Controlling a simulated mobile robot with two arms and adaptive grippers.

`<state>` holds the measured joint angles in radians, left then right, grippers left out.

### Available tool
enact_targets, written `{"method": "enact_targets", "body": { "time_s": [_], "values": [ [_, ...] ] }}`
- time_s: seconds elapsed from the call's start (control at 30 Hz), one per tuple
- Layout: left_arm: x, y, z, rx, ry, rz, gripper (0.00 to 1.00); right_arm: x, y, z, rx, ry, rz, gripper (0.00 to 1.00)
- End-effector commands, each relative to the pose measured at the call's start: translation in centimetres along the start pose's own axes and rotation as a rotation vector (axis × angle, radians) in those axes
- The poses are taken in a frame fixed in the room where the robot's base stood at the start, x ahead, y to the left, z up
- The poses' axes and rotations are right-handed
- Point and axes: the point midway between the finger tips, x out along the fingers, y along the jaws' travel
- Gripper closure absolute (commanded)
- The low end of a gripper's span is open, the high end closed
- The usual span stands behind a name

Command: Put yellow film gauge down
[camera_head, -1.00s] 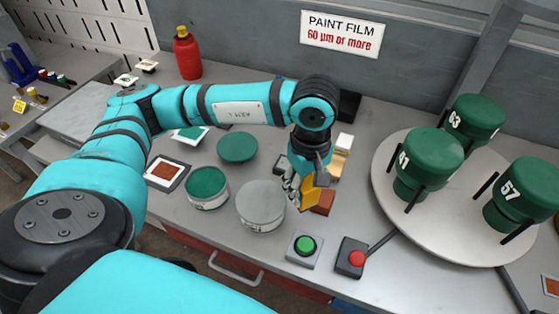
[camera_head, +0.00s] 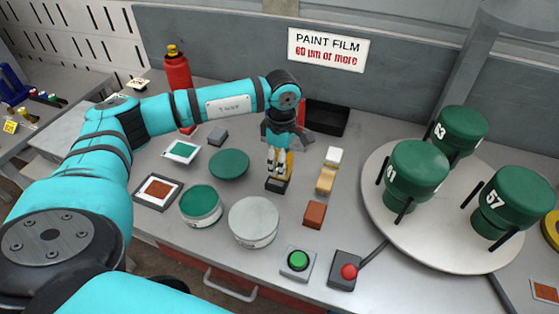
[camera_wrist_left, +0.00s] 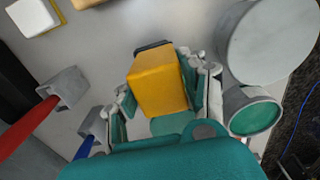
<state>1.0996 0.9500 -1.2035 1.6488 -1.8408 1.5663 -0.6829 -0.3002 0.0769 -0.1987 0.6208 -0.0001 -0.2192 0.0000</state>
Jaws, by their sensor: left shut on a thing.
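My left gripper (camera_head: 280,162) points down over the bench, behind the grey lidded can. It is shut on the yellow film gauge (camera_head: 289,164), which is partly hidden by the fingers. In the left wrist view the yellow film gauge (camera_wrist_left: 157,82) sits between the two fingers of the left gripper (camera_wrist_left: 162,92). A dark piece (camera_head: 277,185) shows directly below the gauge, near the bench surface; I cannot tell whether it belongs to the gauge or whether it touches the bench. My right gripper is not in view.
A grey lidded can (camera_head: 254,220) and an open green paint can (camera_head: 201,205) stand in front. A red-brown block (camera_head: 315,213) and a tan block (camera_head: 326,180) lie to the right. Green (camera_head: 298,260) and red (camera_head: 348,271) buttons sit at the front. A turntable (camera_head: 385,205) carries green containers.

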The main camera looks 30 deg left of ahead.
Motion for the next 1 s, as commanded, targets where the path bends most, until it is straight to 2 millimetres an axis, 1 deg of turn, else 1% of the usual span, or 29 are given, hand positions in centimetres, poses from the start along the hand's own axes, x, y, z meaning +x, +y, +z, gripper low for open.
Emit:
{"method": "enact_targets", "body": {
  "time_s": [0.03,0.1,0.2,0.43,0.53,0.73,0.87,0.9,1.0],
  "values": [
    [-0.2,0.6,-0.4,-0.002,0.000,-0.001,0.83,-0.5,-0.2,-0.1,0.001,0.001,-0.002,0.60],
    [0.0,1.2,-0.8,0.000,0.000,-0.001,0.83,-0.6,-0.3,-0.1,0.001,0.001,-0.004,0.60],
    [0.3,1.5,-1.1,0.001,0.000,-0.001,0.83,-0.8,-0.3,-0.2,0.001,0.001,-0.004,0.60],
    [3.1,1.4,-1.1,0.002,0.001,-0.003,0.83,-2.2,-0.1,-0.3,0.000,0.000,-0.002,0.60],
    [3.7,1.5,-1.1,0.001,0.000,0.000,0.83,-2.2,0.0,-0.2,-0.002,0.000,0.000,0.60],
    [3.8,1.5,-1.1,0.001,-0.001,0.000,0.83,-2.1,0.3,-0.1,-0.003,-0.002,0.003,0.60],
    [4.2,1.5,-1.0,0.001,-0.001,0.000,0.83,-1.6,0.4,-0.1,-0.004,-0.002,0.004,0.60],
    [4.0,1.4,-1.1,0.001,0.000,0.000,0.52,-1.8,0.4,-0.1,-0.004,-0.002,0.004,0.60],
    [4.0,1.4,-1.1,0.001,0.000,-0.001,0.39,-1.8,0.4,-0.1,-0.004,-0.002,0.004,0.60]
  ]
}}
